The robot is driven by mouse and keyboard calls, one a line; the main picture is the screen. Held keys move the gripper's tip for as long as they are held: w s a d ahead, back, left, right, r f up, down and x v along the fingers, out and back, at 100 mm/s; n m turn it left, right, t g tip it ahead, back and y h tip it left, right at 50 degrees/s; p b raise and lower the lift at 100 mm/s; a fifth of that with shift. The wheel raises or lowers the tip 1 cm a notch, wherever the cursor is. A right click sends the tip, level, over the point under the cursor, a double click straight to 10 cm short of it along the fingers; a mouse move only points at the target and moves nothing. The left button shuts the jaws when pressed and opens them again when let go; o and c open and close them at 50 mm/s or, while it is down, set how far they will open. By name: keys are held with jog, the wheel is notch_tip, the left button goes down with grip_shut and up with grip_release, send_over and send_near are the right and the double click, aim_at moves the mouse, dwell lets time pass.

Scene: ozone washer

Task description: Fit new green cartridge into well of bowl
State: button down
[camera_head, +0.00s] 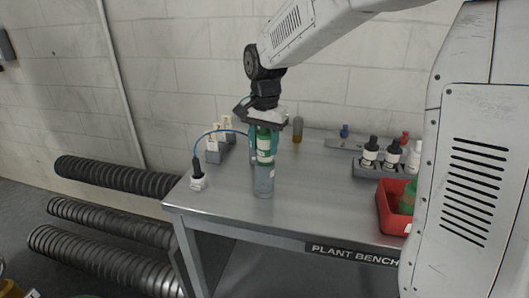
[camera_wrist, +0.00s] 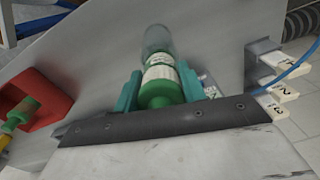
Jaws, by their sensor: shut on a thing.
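The green cartridge (camera_head: 264,146) has a white label band and is upright between the teal fingers of my gripper (camera_head: 263,132), which is shut on it. In the wrist view the cartridge (camera_wrist: 160,92) sits between the two teal fingertips (camera_wrist: 161,84). The clear bowl (camera_head: 264,183) is a see-through cylinder standing on the bench directly under the cartridge. It also shows in the wrist view (camera_wrist: 157,40), in line with the cartridge's far end. The cartridge's lower end is at the bowl's mouth; I cannot tell how far inside it is. The well is hidden.
A red bin (camera_head: 388,211) with a green item (camera_head: 408,194) stands at the right. A rack of dark-capped bottles (camera_head: 370,166) is behind it. White tagged blocks (camera_head: 213,146) and a plug with a blue cable (camera_head: 198,181) are left of the bowl. The bench (camera_head: 320,205) is clear in the middle.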

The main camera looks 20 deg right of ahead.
aim_at(265, 153)
jog(key=f, duration=0.1)
jog(key=s+f, duration=0.1)
jog(key=shift+a+f, duration=0.15)
jog(key=shift+f, duration=0.25)
jog(key=shift+w+f+g, duration=0.3)
jog(key=shift+w+f, duration=0.15)
jog(key=shift+w, duration=0.05)
jog(key=c, duration=0.8)
grip_release()
jog(key=shift+s+r, duration=0.1)
jog(key=shift+r, duration=0.15)
jog(key=shift+c, duration=0.2)
jog(key=shift+r, duration=0.1)
